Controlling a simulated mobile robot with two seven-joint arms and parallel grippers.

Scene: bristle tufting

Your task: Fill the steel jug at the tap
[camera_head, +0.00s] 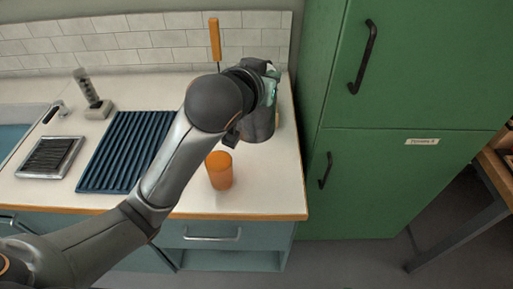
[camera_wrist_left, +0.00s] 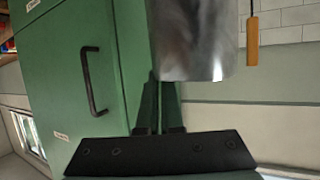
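The steel jug (camera_head: 258,125) is a grey metal cylinder at the right end of the counter, partly covered by my left arm. Its lower body fills the top of the left wrist view (camera_wrist_left: 190,45). My left gripper (camera_head: 270,88) is at the jug's upper part. In the left wrist view its two dark fingers (camera_wrist_left: 158,105) are close together with a thin gap, their tips against the jug's side; the gripped part is hidden. Whether the jug touches the counter is unclear. The tap (camera_head: 59,107) is a small spout beside the sink (camera_head: 12,138) at far left. My right gripper is not in view.
An orange cup (camera_head: 219,170) stands near the front edge of the counter (camera_head: 270,190). A blue ribbed mat (camera_head: 125,150), a metal tray (camera_head: 48,157) and a grey upright object (camera_head: 92,95) lie toward the sink. A tall green fridge (camera_head: 390,130) borders the right side.

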